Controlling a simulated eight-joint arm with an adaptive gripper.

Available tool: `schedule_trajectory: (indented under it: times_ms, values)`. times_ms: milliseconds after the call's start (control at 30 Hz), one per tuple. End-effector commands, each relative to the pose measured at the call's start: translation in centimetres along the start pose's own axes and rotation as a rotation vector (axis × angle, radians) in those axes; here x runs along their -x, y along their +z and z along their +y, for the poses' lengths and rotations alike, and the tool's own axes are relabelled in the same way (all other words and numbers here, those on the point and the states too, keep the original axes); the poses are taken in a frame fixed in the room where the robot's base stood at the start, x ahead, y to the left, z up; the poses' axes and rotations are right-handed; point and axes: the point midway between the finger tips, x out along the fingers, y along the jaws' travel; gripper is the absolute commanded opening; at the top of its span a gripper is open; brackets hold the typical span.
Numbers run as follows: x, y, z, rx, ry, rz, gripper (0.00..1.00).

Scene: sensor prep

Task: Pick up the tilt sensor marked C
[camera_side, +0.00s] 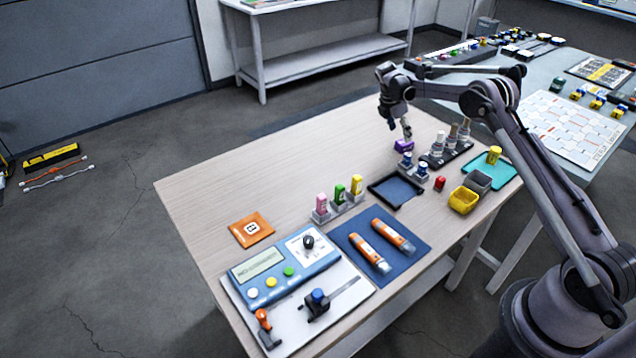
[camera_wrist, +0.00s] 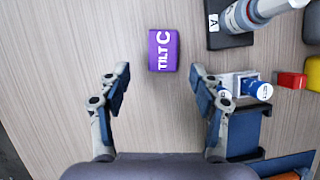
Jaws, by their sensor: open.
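The tilt sensor marked C is a small purple block (camera_wrist: 163,51) with white "TILT C" lettering, lying on the wooden table. In the wrist view it lies ahead of my gripper (camera_wrist: 160,88), between the lines of the two fingers and beyond their tips. The fingers are spread wide and nothing is between them. In the side view the purple block (camera_side: 404,145) sits at the far part of the table, with my gripper (camera_side: 406,133) right above it. Whether they touch is hard to tell there.
Close to the right of the block stands a dark rack (camera_side: 452,152) with pipettes, marked A in the wrist view (camera_wrist: 230,38). Blue-capped vials (camera_side: 421,170), a dark tray (camera_side: 396,190), a red block (camera_side: 439,183) and yellow bin (camera_side: 463,200) are nearby. Table left of the block is clear.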

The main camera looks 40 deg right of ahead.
Motion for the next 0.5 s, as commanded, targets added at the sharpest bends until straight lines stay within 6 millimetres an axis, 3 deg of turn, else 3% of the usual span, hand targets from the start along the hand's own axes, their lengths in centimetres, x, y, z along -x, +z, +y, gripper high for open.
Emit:
schedule_trajectory:
  times_ms: [300, 500]
  values:
    - [-4.1, 0.8, -0.4, -0.001, -0.001, 0.0, 0.64]
    - [-4.8, 0.8, -0.4, -0.001, 0.0, 0.0, 0.64]
